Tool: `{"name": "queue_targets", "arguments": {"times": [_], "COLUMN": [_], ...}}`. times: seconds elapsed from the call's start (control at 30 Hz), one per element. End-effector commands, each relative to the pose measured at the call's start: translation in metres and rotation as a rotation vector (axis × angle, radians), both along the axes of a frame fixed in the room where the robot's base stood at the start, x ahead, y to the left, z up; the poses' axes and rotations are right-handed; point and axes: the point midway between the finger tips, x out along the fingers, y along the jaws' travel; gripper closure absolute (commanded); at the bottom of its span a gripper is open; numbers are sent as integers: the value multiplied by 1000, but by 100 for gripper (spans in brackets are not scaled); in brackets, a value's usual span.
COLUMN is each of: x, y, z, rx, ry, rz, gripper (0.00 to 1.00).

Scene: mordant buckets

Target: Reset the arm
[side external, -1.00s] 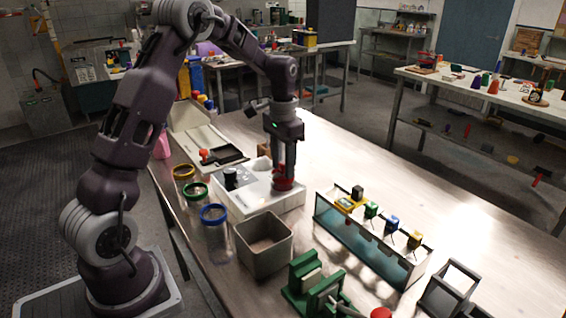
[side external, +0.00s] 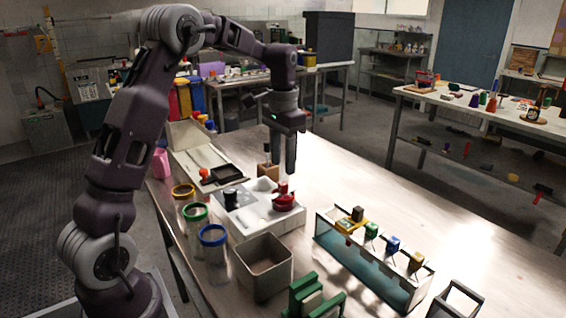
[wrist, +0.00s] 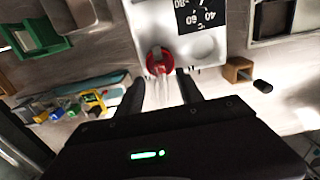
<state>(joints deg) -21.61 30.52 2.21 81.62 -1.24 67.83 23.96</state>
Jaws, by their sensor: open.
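My gripper (side external: 283,165) hangs pointing down above the white device (side external: 243,222) on the metal table. In the wrist view my gripper (wrist: 160,92) shows two dark fingers spread apart with nothing held between them. A red knob (side external: 285,200) sits on the white device just below the fingertips, clear of them. The red knob also shows in the wrist view (wrist: 158,60), just beyond the fingers. A dial plate with numbers (wrist: 195,14) is on the device there.
Three jars with yellow, green and blue rims (side external: 212,237) and a square grey bucket (side external: 263,270) stand in front of the device. A rack with several small coloured blocks (side external: 365,255) stands to the right. A green fixture (side external: 310,297) is at the front. The table's back right is clear.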

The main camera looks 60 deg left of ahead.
Motion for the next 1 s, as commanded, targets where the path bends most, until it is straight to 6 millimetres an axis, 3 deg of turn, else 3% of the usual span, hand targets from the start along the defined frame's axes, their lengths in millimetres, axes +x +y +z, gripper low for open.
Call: {"name": "queue_targets", "arguments": {"times": [0.17, 0.27, 0.37, 0.43, 0.53, 0.6, 0.73, 0.83, 1.0], "x": [0, -8, -41, -80, -143, -184, -240, -261, -269], "y": [0, -13, -51, -85, -126, -146, -165, -170, -172], "z": [0, 15, 55, 81, 99, 98, 82, 71, 66], "rx": [0, 8, 27, 37, 40, 33, 14, 3, -1], "ry": [0, -24, -101, -175, -281, -348, -443, -481, -492], "rz": [0, -2, -5, -5, -6, -6, -4, -2, -1], "gripper": [56, 56, 56, 56, 56, 56, 56, 56, 56]}}
